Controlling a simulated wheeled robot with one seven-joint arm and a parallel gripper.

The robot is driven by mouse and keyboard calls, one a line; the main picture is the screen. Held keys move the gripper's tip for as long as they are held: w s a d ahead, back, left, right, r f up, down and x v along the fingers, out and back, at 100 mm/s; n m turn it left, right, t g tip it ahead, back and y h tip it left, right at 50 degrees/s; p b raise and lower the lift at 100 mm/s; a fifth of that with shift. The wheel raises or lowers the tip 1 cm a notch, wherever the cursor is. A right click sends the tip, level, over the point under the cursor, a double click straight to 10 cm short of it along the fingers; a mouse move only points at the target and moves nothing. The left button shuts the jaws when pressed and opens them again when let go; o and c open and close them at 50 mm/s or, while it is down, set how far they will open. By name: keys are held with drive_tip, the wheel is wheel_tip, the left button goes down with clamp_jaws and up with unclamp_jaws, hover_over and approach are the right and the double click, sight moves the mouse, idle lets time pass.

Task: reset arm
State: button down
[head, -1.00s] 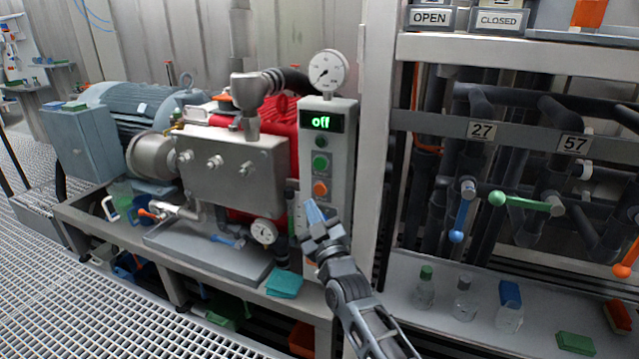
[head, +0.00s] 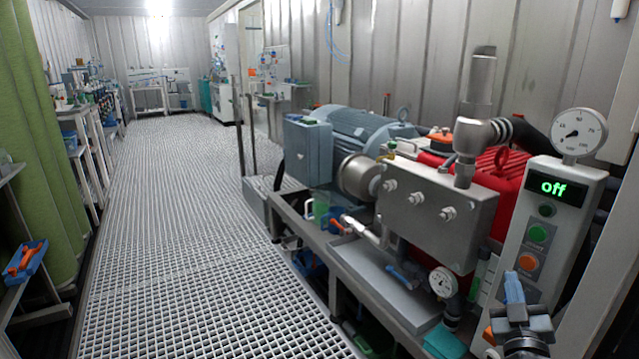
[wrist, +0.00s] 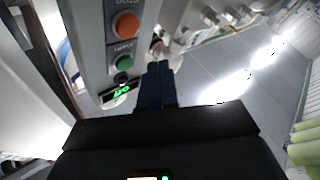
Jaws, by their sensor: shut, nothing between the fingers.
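My gripper (head: 514,287) is at the lower right of the head view, in front of the control box (head: 557,200). Its blue fingers (wrist: 156,84) show in the wrist view, together and empty. The control box has a display (head: 553,187) reading "off", a green button (head: 538,233) and an orange button (head: 527,262). In the wrist view the orange button (wrist: 126,25) and green button (wrist: 124,62) appear left of the fingers. I cannot tell how far the fingers are from the panel.
A pump with a grey motor (head: 362,132) stands on a bench left of the control box. A gauge (head: 579,134) tops the box. The grated floor (head: 190,220) is open down the aisle. A green curtain (head: 40,140) and shelves line the left side.

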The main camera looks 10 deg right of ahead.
drive_tip(key=s+a+f+n+g+y, duration=0.1)
drive_tip(key=s+a+f+y, duration=0.15)
drive_tip(key=s+a, duration=0.55)
drive_tip(key=s+a+f+y, duration=0.2)
drive_tip(key=s+a+y, duration=0.15)
drive_tip(key=s, duration=0.95)
drive_tip(key=s+a+f+n+g+y, duration=0.1)
drive_tip(key=s+a+f+y, duration=0.1)
drive_tip(key=s+a, duration=0.6)
drive_tip(key=s+a+r+m+g+y, duration=0.1)
drive_tip(key=s+a+r, duration=0.1)
drive_tip(key=s+r, duration=0.35)
drive_tip(key=s+a+r+m+g+y, duration=0.1)
drive_tip(key=s+a+r, duration=0.15)
drive_tip(key=s, duration=0.65)
wheel_tip(320, 180, up, 12)
drive_tip(key=p, duration=1.2)
drive_tip(key=shift+s+a+r+p, duration=0.15)
drive_tip(key=shift+s+a+p, duration=0.05)
drive_tip(key=shift+a+p, duration=0.1)
drive_tip(key=c, duration=1.8)
unclamp_jaws()
drive_tip(key=shift+c, duration=0.2)
